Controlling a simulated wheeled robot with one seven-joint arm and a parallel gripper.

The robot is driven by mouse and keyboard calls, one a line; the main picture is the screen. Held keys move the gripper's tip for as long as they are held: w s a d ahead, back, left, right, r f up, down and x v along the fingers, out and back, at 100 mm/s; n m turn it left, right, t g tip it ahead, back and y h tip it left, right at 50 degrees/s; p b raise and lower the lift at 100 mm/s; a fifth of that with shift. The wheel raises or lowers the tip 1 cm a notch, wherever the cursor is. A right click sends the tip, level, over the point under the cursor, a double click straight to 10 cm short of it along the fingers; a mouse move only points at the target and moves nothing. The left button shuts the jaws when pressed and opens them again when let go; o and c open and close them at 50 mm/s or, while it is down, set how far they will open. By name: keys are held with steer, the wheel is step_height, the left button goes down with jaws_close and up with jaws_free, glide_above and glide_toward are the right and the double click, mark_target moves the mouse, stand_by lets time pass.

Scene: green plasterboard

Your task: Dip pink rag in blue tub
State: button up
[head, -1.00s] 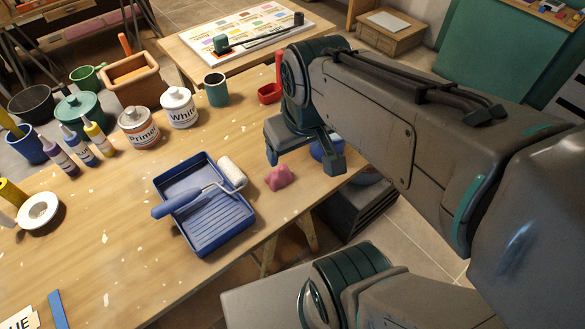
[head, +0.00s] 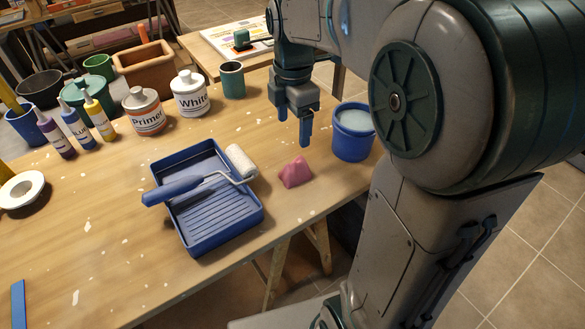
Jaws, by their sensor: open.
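The pink rag (head: 295,173) lies crumpled on the wooden table, just right of the paint roller. The blue tub (head: 352,143) stands upright to the right of the rag, near the table's right edge, with pale liquid visible inside. My gripper (head: 294,132) points down above the table, behind the rag and left of the tub. It is open and empty, apart from both rag and tub. Part of the tub's right side is close to my arm in the picture.
A blue paint tray (head: 238,222) with a roller (head: 240,160) lies left of the rag. A Primer can (head: 143,112), a White can (head: 190,95) and a green cup (head: 232,80) stand behind. Bare tabletop lies in front of the tub.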

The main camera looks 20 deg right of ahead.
mark_target(295, 161)
step_height(295, 161, down, 8)
steer(key=shift+b, duration=0.3)
steer(key=shift+s+d+f, duration=0.1)
steer(key=shift+f, duration=1.25)
steer(key=shift+s+d+f, duration=0.1)
steer(key=shift+f, duration=1.2)
steer(key=c, duration=1)
